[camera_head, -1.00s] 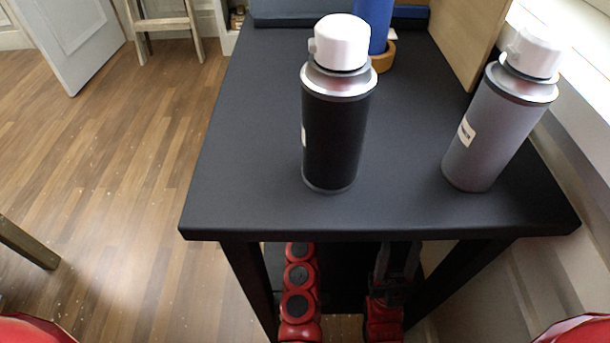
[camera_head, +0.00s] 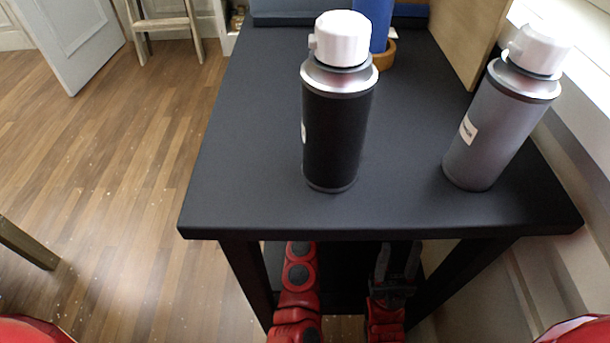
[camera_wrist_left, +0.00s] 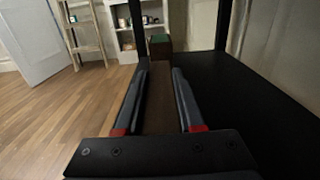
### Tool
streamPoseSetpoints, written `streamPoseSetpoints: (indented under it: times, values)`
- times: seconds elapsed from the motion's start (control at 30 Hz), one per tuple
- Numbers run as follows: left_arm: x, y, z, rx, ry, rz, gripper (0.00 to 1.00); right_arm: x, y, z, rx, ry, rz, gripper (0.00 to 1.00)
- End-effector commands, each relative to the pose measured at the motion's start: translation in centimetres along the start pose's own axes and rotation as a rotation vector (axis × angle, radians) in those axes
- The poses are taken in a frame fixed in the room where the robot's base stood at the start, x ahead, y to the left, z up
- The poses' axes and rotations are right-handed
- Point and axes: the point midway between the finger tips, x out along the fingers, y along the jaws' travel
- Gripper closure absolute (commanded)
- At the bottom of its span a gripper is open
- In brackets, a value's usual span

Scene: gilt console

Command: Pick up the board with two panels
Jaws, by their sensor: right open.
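I cannot pick out a board with two panels for certain. A pale wooden panel (camera_head: 462,40) stands upright at the back right of the black table (camera_head: 240,150), and a blue-grey flat piece (camera_head: 285,14) lies across its far end. My right gripper (camera_head: 399,258) is open and empty below the table's front edge. My left arm reaches under the tabletop, which hides its gripper in the head view. In the left wrist view my left gripper (camera_wrist_left: 160,72) has its fingers apart, with a dark brown strip seen between them; I cannot tell whether that is floor.
A black spray can (camera_head: 335,130) and a grey one (camera_head: 490,130) stand near the table's front. A blue cylinder (camera_head: 374,22) stands behind. A black lower surface (camera_wrist_left: 260,100) and a green-topped brown box (camera_wrist_left: 160,44) show in the wrist view.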

Motion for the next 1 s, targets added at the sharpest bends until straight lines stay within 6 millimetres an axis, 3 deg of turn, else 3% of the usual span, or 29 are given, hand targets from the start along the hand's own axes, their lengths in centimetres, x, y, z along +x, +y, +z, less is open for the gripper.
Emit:
streamPoseSetpoints:
  times: [0.03,0.17,1.0]
  values:
    - [0.00,-0.01,-0.01,0.000,0.000,0.000,0.76,-0.01,0.00,0.00,0.000,0.000,0.000,0.50]
    - [0.00,0.00,0.00,0.000,0.000,0.000,0.99,0.00,0.00,0.00,0.000,0.000,0.000,0.50]
    - [0.00,0.00,0.02,0.000,0.000,0.000,1.00,0.00,0.00,0.00,0.000,0.000,0.000,0.50]
